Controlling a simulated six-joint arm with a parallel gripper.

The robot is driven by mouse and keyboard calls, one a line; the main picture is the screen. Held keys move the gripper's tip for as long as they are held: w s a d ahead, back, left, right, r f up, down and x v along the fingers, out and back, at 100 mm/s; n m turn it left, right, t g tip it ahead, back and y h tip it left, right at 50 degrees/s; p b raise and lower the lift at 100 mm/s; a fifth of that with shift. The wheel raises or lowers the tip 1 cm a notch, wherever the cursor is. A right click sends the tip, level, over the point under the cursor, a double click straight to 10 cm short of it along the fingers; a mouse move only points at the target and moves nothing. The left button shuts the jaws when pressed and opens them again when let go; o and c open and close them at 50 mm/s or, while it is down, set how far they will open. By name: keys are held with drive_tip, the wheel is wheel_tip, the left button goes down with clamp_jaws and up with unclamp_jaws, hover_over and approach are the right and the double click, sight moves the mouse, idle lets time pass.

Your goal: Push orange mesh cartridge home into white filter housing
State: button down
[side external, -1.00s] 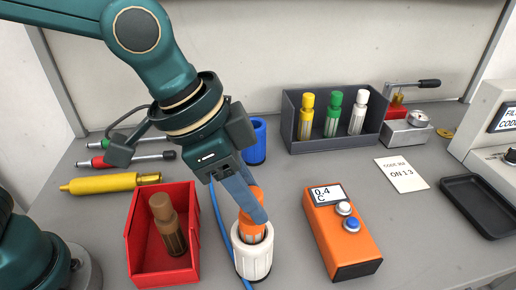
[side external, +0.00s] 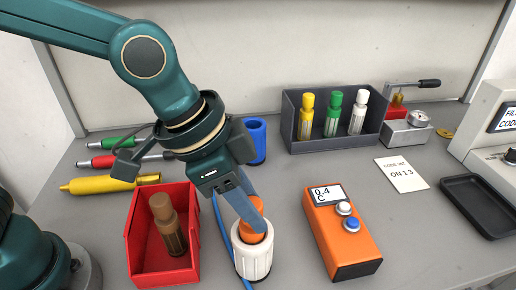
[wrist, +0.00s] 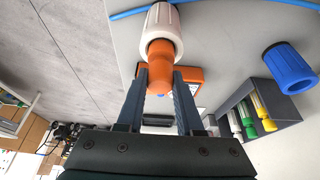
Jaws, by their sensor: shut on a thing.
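In the wrist view, the orange cartridge (wrist: 160,66) shows between the two fingers and enters the white housing (wrist: 162,30). My gripper is shut on the cartridge. The mesh part is hidden inside the housing.
A red bin (side external: 139,262) with a brown cartridge (side external: 168,222) stands close on the left. An orange meter (side external: 338,235) lies to the right. A blue housing (side external: 257,143) stands behind. A grey rack (side external: 290,128) holds yellow, green and white cartridges. A blue hose (side external: 222,226) passes beside the housing.

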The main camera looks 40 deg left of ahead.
drive_tip(key=shift+f, duration=0.75)
drive_tip(key=shift+c, duration=2.4)
unclamp_jaws()
drive_tip(key=shift+f, duration=0.1)
drive_tip(key=a+r+n+t, duration=0.2)
drive_tip(key=a+r+n, duration=0.2)
drive_tip(key=a+r, duration=0.55)
drive_tip(key=s+a+f+n+y, duration=0.3)
drive_tip(key=s+a+f+n, duration=0.2)
drive_tip(key=s+a, duration=0.3)
drive_tip(key=shift+a+f, duration=0.3)
drive_tip(key=shift+a, duration=0.05)
